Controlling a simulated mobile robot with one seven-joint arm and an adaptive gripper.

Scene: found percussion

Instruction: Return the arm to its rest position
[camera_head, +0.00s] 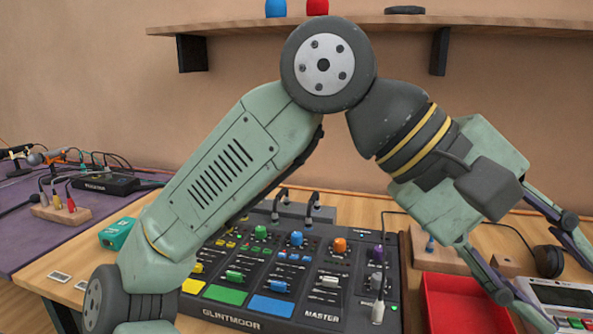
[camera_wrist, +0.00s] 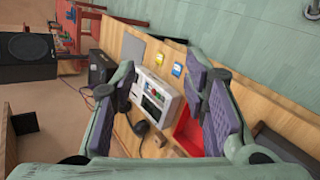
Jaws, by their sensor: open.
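My green-grey arm rises from the lower left of the head view, bends at a high elbow and slopes down to the right. My gripper (camera_head: 562,285) is at the right edge of that view, over the wooden table near the red tray and a white device. In the wrist view my gripper (camera_wrist: 162,90) has its dark padded fingers wide apart with nothing held between them. The white device (camera_wrist: 152,97) shows in the gap, below the fingers. The fingertips are partly cut off in the head view.
A black mixer (camera_head: 305,275) with coloured knobs stands under my arm. A red tray (camera_head: 462,305) is right of it. A wall shelf (camera_head: 250,28) runs behind the elbow. A purple-covered table (camera_head: 30,235) with cables is at left. A black speaker (camera_wrist: 27,57) shows in the wrist view.

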